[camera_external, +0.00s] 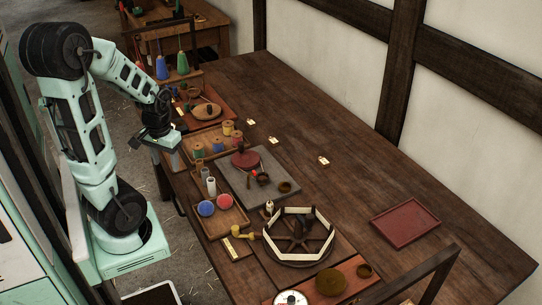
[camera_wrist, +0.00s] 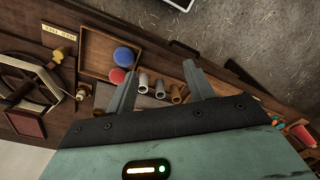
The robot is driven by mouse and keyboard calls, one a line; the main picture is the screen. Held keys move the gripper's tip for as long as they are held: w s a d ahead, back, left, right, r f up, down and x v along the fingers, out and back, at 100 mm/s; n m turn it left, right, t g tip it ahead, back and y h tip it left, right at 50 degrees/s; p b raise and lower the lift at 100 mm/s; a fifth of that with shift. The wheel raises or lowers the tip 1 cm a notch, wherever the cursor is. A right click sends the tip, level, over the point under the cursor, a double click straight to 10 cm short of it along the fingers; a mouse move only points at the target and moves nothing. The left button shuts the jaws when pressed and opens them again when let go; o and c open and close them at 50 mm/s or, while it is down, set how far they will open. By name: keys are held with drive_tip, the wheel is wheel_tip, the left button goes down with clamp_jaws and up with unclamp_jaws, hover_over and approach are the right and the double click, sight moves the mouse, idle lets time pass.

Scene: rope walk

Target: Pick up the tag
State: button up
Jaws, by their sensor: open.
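Several small pale tags lie on the long wooden table. One tag (camera_external: 250,122), another tag (camera_external: 273,141) and a third tag (camera_external: 323,160) rest apart on the bare wood past the trays. I cannot tell which of these the task means. My gripper (camera_external: 172,146) hangs at the table's left edge, beside the spool tray and well left of these tags. In the wrist view my gripper (camera_wrist: 160,80) is open, with nothing between its fingers. A pale lettered label (camera_wrist: 58,33) also shows there at the upper left.
A spool tray (camera_external: 187,158), a grey board (camera_external: 234,187) and a tray with red and blue balls (camera_external: 206,228) crowd the near side. A wheel-like frame (camera_external: 299,263) stands at the front. A red tray (camera_external: 437,222) lies right. The table's middle is clear.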

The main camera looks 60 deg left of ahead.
drive_tip(key=m+y+b, duration=1.2)
drive_tip(key=m+y, duration=0.1)
drive_tip(key=m, duration=1.2)
hover_over(273, 140)
drive_tip(key=w+d, duration=0.1)
drive_tip(key=d, duration=1.7)
drive_tip(key=shift+g, duration=0.4)
drive_tip(key=f, duration=1.3)
drive_tip(key=shift+w+a+f, duration=0.1)
drive_tip(key=shift+a+f, duration=0.1)
drive_tip(key=shift+f, duration=0.05)
drive_tip(key=x, duration=1.7)
drive_tip(key=shift+a+b, duration=0.1)
drive_tip(key=shift+b, duration=0.25)
drive_tip(key=c, duration=1)
